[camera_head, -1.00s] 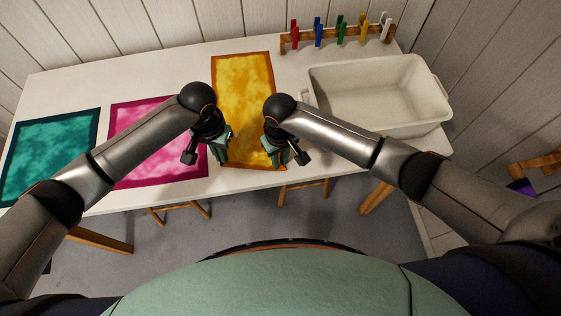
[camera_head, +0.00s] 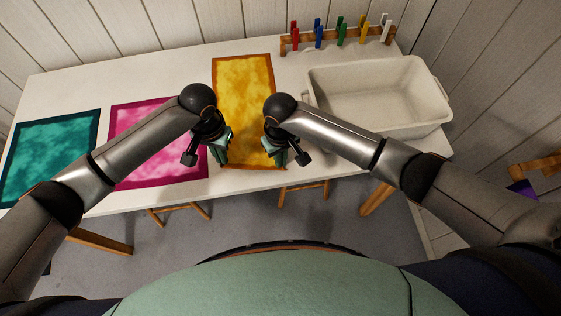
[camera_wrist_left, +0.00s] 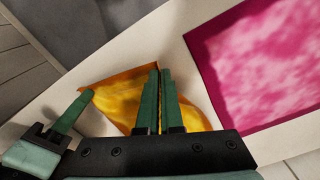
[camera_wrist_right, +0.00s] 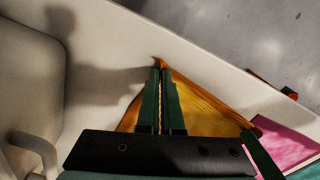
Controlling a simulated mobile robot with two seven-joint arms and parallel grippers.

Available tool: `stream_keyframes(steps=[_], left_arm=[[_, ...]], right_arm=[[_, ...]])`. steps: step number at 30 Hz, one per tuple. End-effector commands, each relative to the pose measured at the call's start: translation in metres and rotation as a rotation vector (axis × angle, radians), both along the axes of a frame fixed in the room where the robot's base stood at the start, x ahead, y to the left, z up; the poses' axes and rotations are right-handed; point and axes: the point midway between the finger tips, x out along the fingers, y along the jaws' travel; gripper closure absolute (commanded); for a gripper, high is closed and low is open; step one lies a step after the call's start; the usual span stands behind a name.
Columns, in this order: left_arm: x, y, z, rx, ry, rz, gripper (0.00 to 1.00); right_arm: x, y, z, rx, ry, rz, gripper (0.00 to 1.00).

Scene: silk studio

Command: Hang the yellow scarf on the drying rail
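The yellow scarf (camera_head: 243,85) with an orange-brown border lies on the white table, its near end between my two grippers. My left gripper (camera_head: 219,160) is at its near left corner; in the left wrist view its green fingers (camera_wrist_left: 160,85) are closed together with the scarf (camera_wrist_left: 122,98) rising to them. My right gripper (camera_head: 279,160) is at the near right corner; in the right wrist view its fingers (camera_wrist_right: 161,80) are closed on the scarf's corner, with scarf cloth (camera_wrist_right: 205,100) around them. The drying rail is not clearly in view.
A pink scarf (camera_head: 150,150) and a teal scarf (camera_head: 50,155) lie to the left. A white basin (camera_head: 385,95) stands at the right, close to my right arm. A wooden peg holder (camera_head: 330,43) with several coloured pegs is behind it. A wooden piece (camera_head: 540,164) shows at the right edge.

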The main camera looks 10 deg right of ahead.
Motion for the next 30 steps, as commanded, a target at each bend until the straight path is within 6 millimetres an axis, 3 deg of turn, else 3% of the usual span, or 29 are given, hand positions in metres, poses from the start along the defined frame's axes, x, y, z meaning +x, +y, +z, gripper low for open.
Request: stream_keyframes(steps=[9, 20, 25, 30], left_arm=[[0.001, 0.004, 0.000, 0.011, 0.000, 0.004, 1.00], [0.001, 0.003, 0.000, 0.009, 0.000, 0.002, 1.00], [0.004, 0.002, 0.017, 0.009, -0.011, -0.017, 1.00], [0.011, -0.001, 0.050, 0.015, -0.035, -0.069, 1.00]], right_arm=[[0.001, -0.004, 0.040, -0.009, -0.002, -0.005, 1.00], [0.001, -0.003, 0.044, -0.007, -0.002, -0.003, 1.00], [0.005, -0.003, 0.061, -0.007, -0.012, 0.017, 1.00], [0.013, -0.005, 0.094, -0.013, -0.037, 0.066, 1.00]])
